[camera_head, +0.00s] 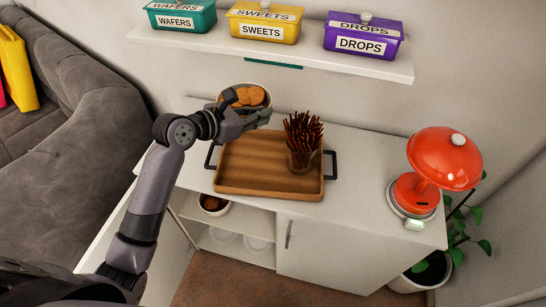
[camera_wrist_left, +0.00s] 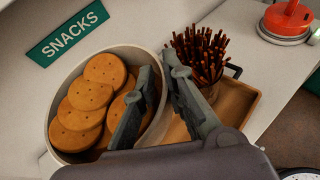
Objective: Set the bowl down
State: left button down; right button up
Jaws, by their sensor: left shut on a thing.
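A pale bowl (camera_wrist_left: 55,115) of round brown biscuits (camera_wrist_left: 88,95) fills the left of the wrist view. My left gripper (camera_wrist_left: 162,78) is shut on its rim, one finger inside and one outside. In the head view the bowl (camera_head: 266,108) and the left gripper (camera_head: 250,108) are at the back left of the wooden tray (camera_head: 247,165). The gripper and arm hide part of the bowl, and I cannot tell whether its base touches anything. My right gripper is out of view.
A glass of dark sticks (camera_head: 301,155) stands on the tray's right part. A red lamp (camera_head: 444,160) stands at the right end of the white cabinet (camera_head: 365,190). A shelf (camera_head: 290,62) with labelled tins (camera_head: 265,25) hangs above. The tray's left and front are clear.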

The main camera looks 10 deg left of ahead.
pick_arm(q)
jog(key=shift+s+a+f+b, duration=0.1)
jog(key=shift+f+b, duration=0.25)
jog(key=shift+f, duration=4.25)
jog(key=shift+s+a+f+b, duration=0.1)
jog(key=shift+f+b, duration=0.2)
jog(key=shift+f, duration=4.3)
jog(key=shift+f, duration=0.15)
jog(key=c, duration=1.6)
grip_release()
jog(key=shift+c, duration=0.2)
jog(key=v, duration=1.2)
jog(key=shift+b, duration=0.4)
